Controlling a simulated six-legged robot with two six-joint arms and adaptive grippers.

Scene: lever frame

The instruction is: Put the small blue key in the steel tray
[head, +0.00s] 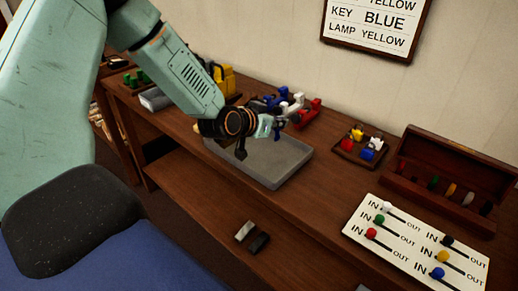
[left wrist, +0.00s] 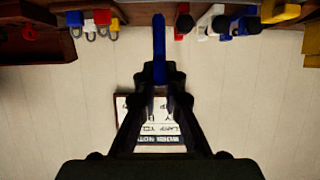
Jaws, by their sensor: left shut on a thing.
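My left gripper (head: 272,126) is above the grey steel tray (head: 282,166) near its back edge in the head view. In the left wrist view my left gripper (left wrist: 159,74) is shut on a narrow blue piece, the small blue key (left wrist: 159,36), which sticks out straight past the fingertips. The key is small and hard to make out in the head view. The part of the tray behind my arm is hidden, and its visible floor looks empty. My right gripper is in neither view.
Behind the tray stand blue, white and red items (head: 298,108). A small tray of coloured padlocks (head: 362,144) and an open wooden box (head: 447,180) stand to the right. A white slider panel (head: 415,245) lies in front. A sign (head: 376,23) hangs on the wall.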

